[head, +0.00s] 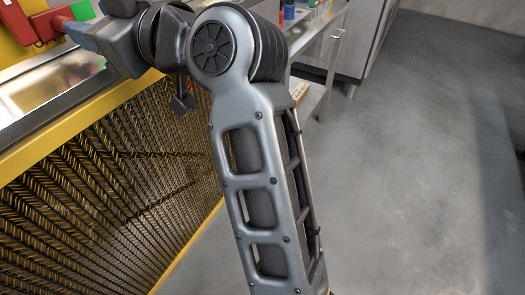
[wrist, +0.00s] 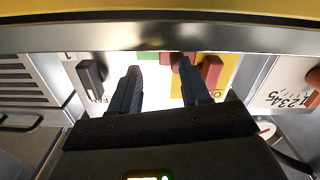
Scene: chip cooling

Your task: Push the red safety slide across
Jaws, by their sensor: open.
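The red safety slide (wrist: 211,72) shows in the wrist view as a red block on a yellow plate, with a green patch (wrist: 148,56) to its left. My gripper (wrist: 159,66) is open, and its two dark fingers point towards the panel. The right finger overlaps the red part in the picture; I cannot tell whether they touch. The left finger is apart from it, over a pale area. In the head view the red slide (head: 36,27) is at the top left, with a green square close by. My gripper's end is beside it, with the fingertips unclear.
A black handle (wrist: 91,77) is left of my fingers. A numbered panel (wrist: 287,90) with an orange knob is at the right. In the head view a yellow-framed mesh guard (head: 120,190) stands below a metal ledge. Grey floor is open on the right.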

